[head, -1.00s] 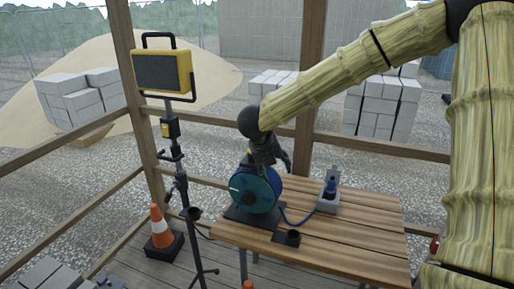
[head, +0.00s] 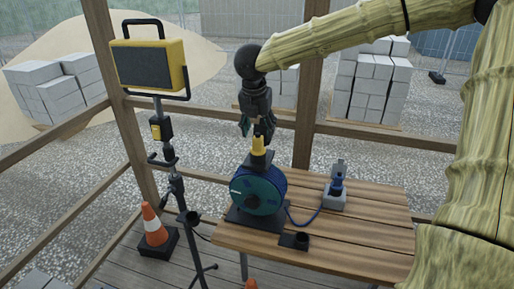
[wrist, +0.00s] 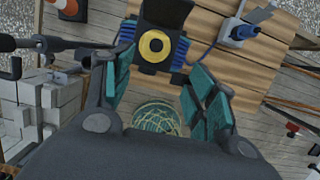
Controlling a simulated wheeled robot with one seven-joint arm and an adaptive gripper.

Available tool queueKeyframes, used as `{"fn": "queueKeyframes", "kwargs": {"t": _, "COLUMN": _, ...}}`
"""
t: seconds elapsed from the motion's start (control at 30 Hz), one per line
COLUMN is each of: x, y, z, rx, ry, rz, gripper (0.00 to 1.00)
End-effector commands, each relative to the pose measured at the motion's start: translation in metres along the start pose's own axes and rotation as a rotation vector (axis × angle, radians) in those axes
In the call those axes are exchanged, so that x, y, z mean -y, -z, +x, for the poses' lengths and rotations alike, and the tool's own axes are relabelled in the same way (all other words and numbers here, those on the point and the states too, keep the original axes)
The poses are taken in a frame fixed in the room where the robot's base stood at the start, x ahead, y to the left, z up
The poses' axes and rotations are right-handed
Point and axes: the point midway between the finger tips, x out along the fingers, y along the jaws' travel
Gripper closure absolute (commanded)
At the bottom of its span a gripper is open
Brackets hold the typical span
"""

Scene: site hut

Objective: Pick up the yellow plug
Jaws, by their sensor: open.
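The yellow plug (head: 259,146) stands upright on top of the blue cable reel (head: 258,190), on a dark mount. In the wrist view the plug (wrist: 155,46) shows from above as a yellow ring with a dark centre. My gripper (head: 258,130) is open and points down just above the plug. In the wrist view its teal-padded fingers (wrist: 163,65) are spread to either side, with the plug toward their far end. No grip on the plug shows. I cannot tell the exact gap between fingertips and plug.
The wooden table (head: 365,220) bears the reel, a grey socket box (head: 333,201) with a blue plug (head: 337,184), and a black holder (head: 294,240). A work-light stand (head: 150,62) and traffic cone (head: 153,226) are left. Timber posts and rails lie behind.

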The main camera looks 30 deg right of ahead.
Motion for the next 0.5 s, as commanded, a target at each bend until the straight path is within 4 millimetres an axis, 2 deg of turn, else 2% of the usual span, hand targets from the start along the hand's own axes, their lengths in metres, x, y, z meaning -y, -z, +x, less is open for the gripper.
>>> {"fn": "queueKeyframes", "kwargs": {"t": 0.1, "x": -0.005, "y": -0.004, "z": 0.018, "rx": -0.005, "ry": 0.007, "rz": -0.001, "gripper": 0.43}}
{"fn": "queueKeyframes", "kwargs": {"t": 0.37, "x": -0.008, "y": -0.006, "z": 0.034, "rx": -0.006, "ry": 0.009, "rz": -0.004, "gripper": 0.43}}
{"fn": "queueKeyframes", "kwargs": {"t": 0.5, "x": -0.008, "y": -0.008, "z": 0.048, "rx": -0.007, "ry": 0.010, "rz": -0.004, "gripper": 0.43}}
